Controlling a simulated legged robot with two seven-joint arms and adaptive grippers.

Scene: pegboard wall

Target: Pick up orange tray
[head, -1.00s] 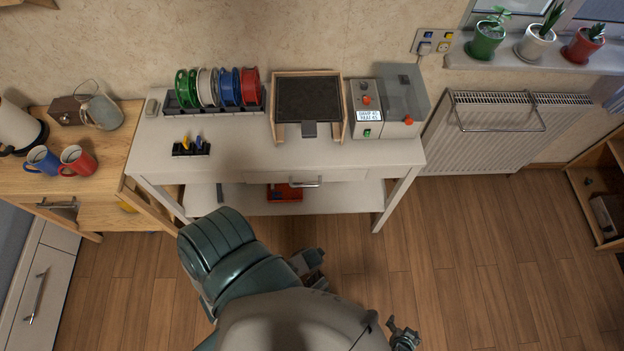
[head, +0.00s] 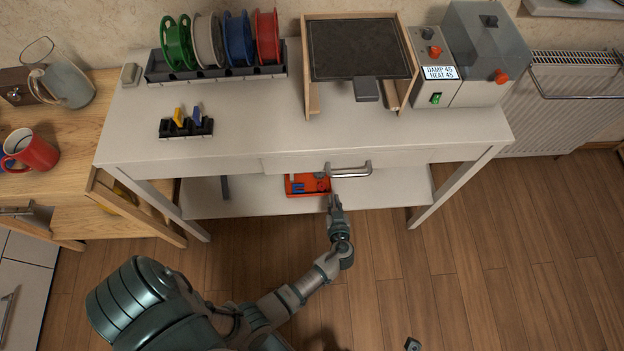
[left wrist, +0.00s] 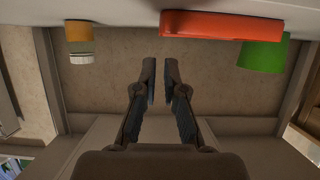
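The orange tray (head: 311,184) sits on the lower shelf of the white table, partly under the drawer front, with small blue and grey items in it. It also shows in the left wrist view (left wrist: 220,25), at the top edge and right of the fingers. My left gripper (head: 333,202) is by the tray's front right corner, below the drawer handle. In the left wrist view its two fingers (left wrist: 161,68) are apart with an empty gap between them, clear of the tray. Only a small dark piece, apparently my right gripper (head: 412,344), shows at the bottom edge.
The drawer handle (head: 350,169) juts out above the tray. A dark bar (head: 225,188) lies on the shelf to the left. The left wrist view shows a green object (left wrist: 264,55) behind the tray and an orange-and-white container (left wrist: 80,42). Floor in front is open.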

